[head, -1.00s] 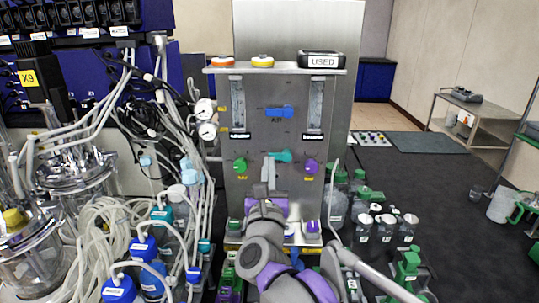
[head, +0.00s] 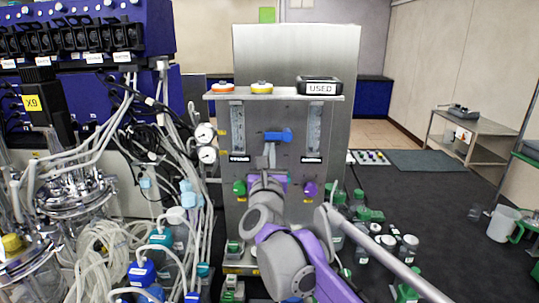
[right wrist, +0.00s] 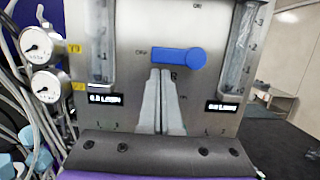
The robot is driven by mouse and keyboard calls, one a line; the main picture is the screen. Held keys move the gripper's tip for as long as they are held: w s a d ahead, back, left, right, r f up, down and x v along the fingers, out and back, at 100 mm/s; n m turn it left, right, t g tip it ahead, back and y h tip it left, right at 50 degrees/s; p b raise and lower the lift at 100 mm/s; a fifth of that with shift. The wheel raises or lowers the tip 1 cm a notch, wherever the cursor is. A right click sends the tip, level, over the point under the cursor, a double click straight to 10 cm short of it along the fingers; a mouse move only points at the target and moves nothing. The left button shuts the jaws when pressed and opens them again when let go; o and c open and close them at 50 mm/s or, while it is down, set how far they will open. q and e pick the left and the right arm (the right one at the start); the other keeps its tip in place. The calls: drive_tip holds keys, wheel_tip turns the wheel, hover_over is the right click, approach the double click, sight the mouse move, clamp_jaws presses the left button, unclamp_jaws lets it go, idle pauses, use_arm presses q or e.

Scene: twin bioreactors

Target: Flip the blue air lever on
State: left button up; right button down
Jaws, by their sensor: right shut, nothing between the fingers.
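The blue air lever (head: 278,136) sits on the front of the steel panel (head: 295,165), lying level, pointing left from its round hub on the right. In the right wrist view the blue lever (right wrist: 180,57) is just above the fingertips, and small OFF and ON marks show around it. My right gripper (head: 269,147) is shut and empty, its fingers pointing up just below the lever's left half. In the right wrist view the gripper (right wrist: 160,72) tips look close under the lever; whether they touch it I cannot tell. My left gripper is not in view.
Flow tubes (right wrist: 101,40) flank the lever. A green knob (head: 239,188) and a purple knob (head: 309,189) sit lower on the panel. Pressure gauges (head: 206,143) and hoses crowd the left. A box marked USED (head: 320,86) stands on the top shelf.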

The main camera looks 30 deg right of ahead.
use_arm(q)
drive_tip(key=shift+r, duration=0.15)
use_arm(e)
drive_tip(key=shift+a+r, duration=0.1)
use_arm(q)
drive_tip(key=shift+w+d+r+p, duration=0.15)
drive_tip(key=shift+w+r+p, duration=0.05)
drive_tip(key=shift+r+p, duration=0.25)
use_arm(e)
drive_tip(key=shift+w+r+m, duration=0.1)
drive_tip(key=shift+m, duration=0.4)
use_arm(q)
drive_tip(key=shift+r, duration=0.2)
use_arm(e)
drive_tip(key=shift+a+r, duration=0.1)
